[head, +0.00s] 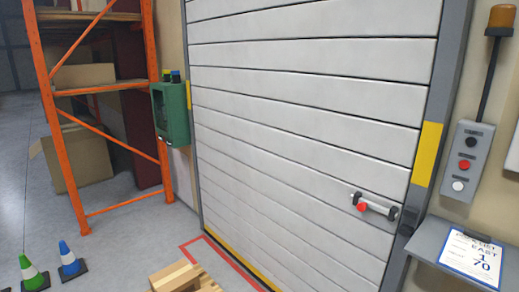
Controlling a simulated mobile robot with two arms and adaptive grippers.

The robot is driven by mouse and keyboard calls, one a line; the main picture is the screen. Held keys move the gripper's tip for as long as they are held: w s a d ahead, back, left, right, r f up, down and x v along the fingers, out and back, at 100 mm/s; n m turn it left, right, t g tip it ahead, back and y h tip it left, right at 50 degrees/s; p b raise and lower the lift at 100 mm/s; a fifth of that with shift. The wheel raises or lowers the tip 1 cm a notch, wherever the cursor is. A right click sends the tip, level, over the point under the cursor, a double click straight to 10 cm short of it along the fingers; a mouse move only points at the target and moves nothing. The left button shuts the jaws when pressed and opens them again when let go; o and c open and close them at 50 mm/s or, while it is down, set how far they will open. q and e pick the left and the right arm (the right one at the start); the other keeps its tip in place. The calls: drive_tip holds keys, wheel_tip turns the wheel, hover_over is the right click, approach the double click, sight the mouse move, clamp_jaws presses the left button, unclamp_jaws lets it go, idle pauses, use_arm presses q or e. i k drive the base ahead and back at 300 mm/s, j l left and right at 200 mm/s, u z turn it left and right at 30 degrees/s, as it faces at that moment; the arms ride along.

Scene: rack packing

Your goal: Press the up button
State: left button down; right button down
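A grey control box (449,170) is fixed to the wall at the right, beside the frame of a large closed white door. It carries a black button (476,141) at the top, a red button (464,165) in the middle and a white button (458,186) at the bottom. Any up marking is too small to read, so I cannot tell which is the up button. Nothing touches the box. Neither of my grippers is in view.
The slatted door (300,110) has a handle with a red part (361,207). A grey shelf with a paper sign (472,257) juts out below the box. An orange rack (160,150), small cones (70,262) and a wooden pallet (180,277) are at the left and front.

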sight(469, 141)
drive_tip(key=z, duration=1.3)
